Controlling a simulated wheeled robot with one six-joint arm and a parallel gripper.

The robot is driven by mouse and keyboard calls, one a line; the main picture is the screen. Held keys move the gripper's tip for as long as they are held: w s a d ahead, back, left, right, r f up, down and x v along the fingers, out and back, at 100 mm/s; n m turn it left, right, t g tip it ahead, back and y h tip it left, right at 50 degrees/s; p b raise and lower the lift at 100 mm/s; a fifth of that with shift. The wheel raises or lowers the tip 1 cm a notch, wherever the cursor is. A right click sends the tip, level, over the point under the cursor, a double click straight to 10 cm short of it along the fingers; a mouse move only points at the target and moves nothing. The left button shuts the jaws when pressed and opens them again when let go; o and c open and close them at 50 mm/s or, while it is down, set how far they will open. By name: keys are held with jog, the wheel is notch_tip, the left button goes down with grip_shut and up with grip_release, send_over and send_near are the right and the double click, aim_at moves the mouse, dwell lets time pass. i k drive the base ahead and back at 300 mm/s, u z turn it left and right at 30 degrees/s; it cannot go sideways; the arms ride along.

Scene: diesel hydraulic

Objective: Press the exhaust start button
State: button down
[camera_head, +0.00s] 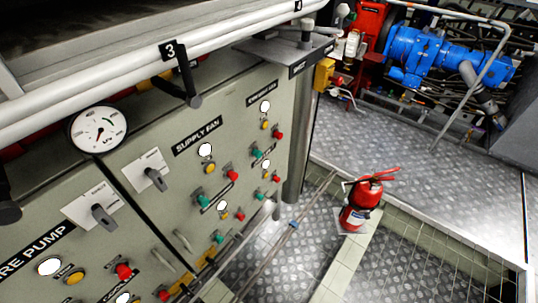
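A grey-green control panel (150,215) fills the left and middle, seen at a slant from above. At its right end is a small label plate (262,93), too small to read surely. Below it are a white lamp (265,106), a yellow one (265,125), a red button (279,135) and a green button (258,154). I cannot tell for certain which is the exhaust start button. To the left, the SUPPLY FAN plate (198,136) has a similar group with a green button (203,201) and a red one (232,175). My gripper is not in view.
White pipes (110,75) and a bracket (187,85) overhang the panel. A metal post (298,150) stands at its right end. A handrail (275,245) runs along the front. A red extinguisher (362,203) and blue machine (430,55) stand right; some floor is clear.

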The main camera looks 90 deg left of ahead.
aim_at(258, 154)
jog(key=k, duration=0.75)
jog(key=u, duration=2.65)
jog(key=i, duration=0.5)
jog(key=u, duration=0.1)
